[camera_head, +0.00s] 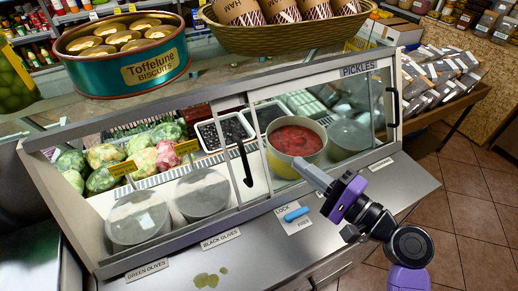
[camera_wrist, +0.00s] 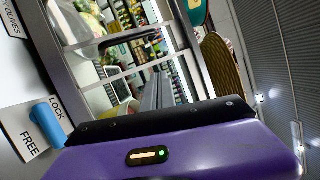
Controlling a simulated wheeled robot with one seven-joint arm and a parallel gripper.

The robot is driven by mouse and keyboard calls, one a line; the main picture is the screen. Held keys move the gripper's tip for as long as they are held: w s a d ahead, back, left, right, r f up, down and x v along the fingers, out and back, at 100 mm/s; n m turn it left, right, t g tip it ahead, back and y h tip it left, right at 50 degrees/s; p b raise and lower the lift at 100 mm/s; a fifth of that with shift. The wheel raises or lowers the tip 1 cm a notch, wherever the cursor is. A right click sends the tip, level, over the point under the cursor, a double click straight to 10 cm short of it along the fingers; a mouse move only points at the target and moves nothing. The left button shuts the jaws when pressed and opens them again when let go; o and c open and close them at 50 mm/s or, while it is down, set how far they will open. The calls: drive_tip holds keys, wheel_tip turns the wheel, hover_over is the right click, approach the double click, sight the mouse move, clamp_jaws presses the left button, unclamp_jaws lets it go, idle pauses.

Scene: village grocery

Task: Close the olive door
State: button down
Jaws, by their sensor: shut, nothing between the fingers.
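The deli case has sliding glass doors. A frame with a black handle (camera_head: 245,165) stands near the middle, to the right of the green and black olives labels. I take this as the edge of the olive door (camera_head: 226,120); the exact extent of its glass is hard to tell. A pickles door with a black handle (camera_head: 393,106) is at the right. My gripper (camera_head: 312,176) is shut and empty, in front of the case, right of the olive handle and below a tub of red food. In the wrist view my gripper (camera_wrist: 165,120) faces the frame and glass.
A blue lock lever (camera_head: 296,214) sits on the front ledge beside a LOCK/FREE label; it also shows in the wrist view (camera_wrist: 48,125). The red tub (camera_head: 296,140) and lidded tubs (camera_head: 203,193) stand inside. A biscuit tin (camera_head: 125,55) and a basket (camera_head: 285,30) are on top.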

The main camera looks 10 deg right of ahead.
drive_tip(key=p+x, duration=0.2)
drive_tip(key=x, duration=0.8)
drive_tip(key=shift+a, duration=0.25)
drive_tip(key=shift+s+a+r+p, duration=0.1)
drive_tip(key=shift+s+a+p, duration=0.25)
drive_tip(key=shift+a, duration=0.2)
drive_tip(key=shift+s+a+r+p, duration=0.1)
drive_tip(key=shift+s+a+p, duration=0.2)
drive_tip(key=shift+a, duration=0.3)
drive_tip(key=shift+s+a+r+p, duration=0.1)
drive_tip(key=shift+s+a+p, duration=0.2)
drive_tip(key=shift+a, duration=0.25)
drive_tip(key=shift+a, duration=0.1)
